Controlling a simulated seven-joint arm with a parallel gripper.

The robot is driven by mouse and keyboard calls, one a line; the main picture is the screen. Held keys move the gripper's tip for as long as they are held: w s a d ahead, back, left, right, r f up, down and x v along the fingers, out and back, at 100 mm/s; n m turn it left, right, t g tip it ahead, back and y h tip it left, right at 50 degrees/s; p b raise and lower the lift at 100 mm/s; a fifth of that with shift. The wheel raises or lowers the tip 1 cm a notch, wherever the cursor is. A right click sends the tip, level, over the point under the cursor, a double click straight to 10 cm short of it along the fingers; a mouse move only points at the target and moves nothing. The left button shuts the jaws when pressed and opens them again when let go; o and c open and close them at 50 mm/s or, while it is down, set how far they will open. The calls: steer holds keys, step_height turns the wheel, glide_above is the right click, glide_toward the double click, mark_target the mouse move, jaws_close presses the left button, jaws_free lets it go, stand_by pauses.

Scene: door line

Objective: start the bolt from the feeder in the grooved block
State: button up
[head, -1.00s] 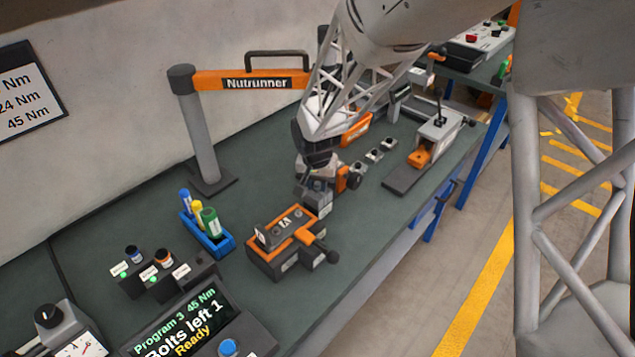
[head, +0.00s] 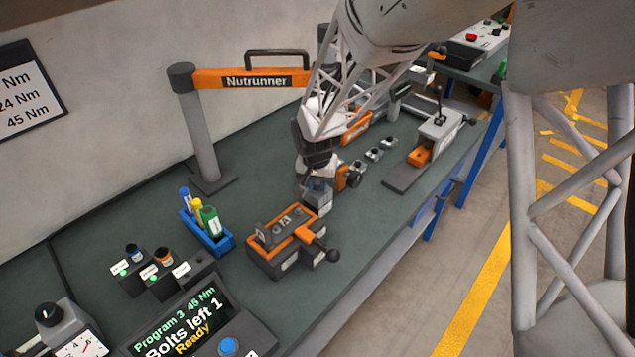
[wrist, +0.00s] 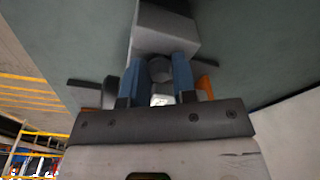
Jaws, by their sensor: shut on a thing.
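My gripper (head: 317,180) points down over the bench in the head view. In the wrist view its two blue fingers (wrist: 157,82) are shut on a small round grey part, seemingly the bolt (wrist: 160,69). A pale grey block (wrist: 165,30) lies just beyond the fingertips. It also shows under the gripper in the head view (head: 319,196); whether the bolt touches it, I cannot tell. An orange and dark fixture (head: 284,262) with a marked grey top stands left of and nearer than the gripper. I cannot tell which block is the grooved one, nor pick out the feeder.
A blue tray (head: 222,246) with coloured bottles is to the left. A screen (head: 190,325) reads "Program 3 45 Nm, Bolts left 1, Ready". A Nutrunner post (head: 203,130) stands behind. A lever clamp (head: 433,135) is to the right.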

stand_by(0.3)
steer(key=o, duration=1.4)
steer(key=shift+r, duration=0.15)
steer(key=shift+r, duration=2.85)
